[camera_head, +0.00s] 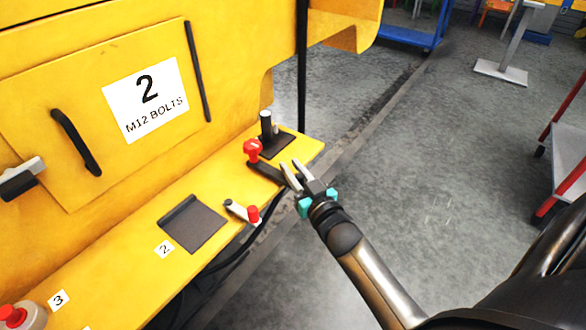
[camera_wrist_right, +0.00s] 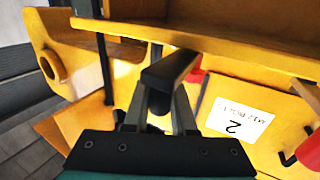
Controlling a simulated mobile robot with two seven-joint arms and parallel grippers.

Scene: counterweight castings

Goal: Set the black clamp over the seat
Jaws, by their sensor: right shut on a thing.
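The black clamp (camera_head: 266,172) is a dark bar with a red knob (camera_head: 253,148) at its far end. My right gripper (camera_head: 291,168) is shut on its near end, at the right edge of the yellow ledge. In the right wrist view the dark bar (camera_wrist_right: 168,70) lies between the fingers, with some red behind it. A dark plate with an upright black post (camera_head: 266,124) is just behind the clamp; it may be the seat. Whether the clamp touches the plate or ledge cannot be told. My left gripper is not in view.
A white clamp with a red knob (camera_head: 240,211) and a dark square plate (camera_head: 192,223) lie on the yellow ledge (camera_head: 225,178). A yellow panel with a black handle (camera_head: 76,142) and a sign (camera_head: 145,95) rises behind.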

